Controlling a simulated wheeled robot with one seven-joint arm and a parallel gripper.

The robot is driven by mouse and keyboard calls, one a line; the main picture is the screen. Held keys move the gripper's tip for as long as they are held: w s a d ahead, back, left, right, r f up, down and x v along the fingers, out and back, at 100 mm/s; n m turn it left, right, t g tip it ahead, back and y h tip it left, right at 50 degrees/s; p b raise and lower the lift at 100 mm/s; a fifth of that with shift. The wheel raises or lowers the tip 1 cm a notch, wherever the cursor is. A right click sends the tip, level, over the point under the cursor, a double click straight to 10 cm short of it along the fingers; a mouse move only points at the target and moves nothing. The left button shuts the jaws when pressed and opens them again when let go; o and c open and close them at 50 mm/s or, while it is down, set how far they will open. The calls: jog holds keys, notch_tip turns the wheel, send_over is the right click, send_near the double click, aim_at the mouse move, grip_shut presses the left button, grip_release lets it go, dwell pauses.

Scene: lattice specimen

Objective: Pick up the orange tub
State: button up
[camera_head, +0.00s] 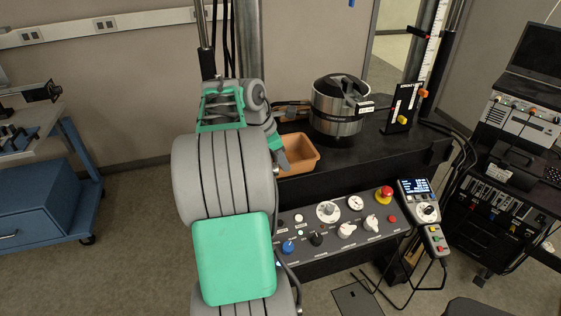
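The orange tub (301,168) sits upright on the black bench, left of the metal pot. It is open at the top and looks empty where I can see inside. My arm, grey with green panels, rises in front of it and hides its left part. My gripper (280,157) points down at the tub's left side, overlapping it in the picture. I cannot tell whether it touches the tub, and its fingers are too hidden to show whether they are open or shut.
A metal pot (337,108) with a black lid stands right of the tub. A small black switch stand (403,108) is further right. A control panel with knobs and a red button (384,193) is below the bench edge. Upright metal columns stand behind.

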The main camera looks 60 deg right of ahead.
jog(key=x, duration=0.4)
jog(key=shift+w+d+f, duration=0.15)
jog(key=shift+d+f, duration=0.05)
jog(key=shift+f, duration=0.05)
grip_shut()
dwell(1.1)
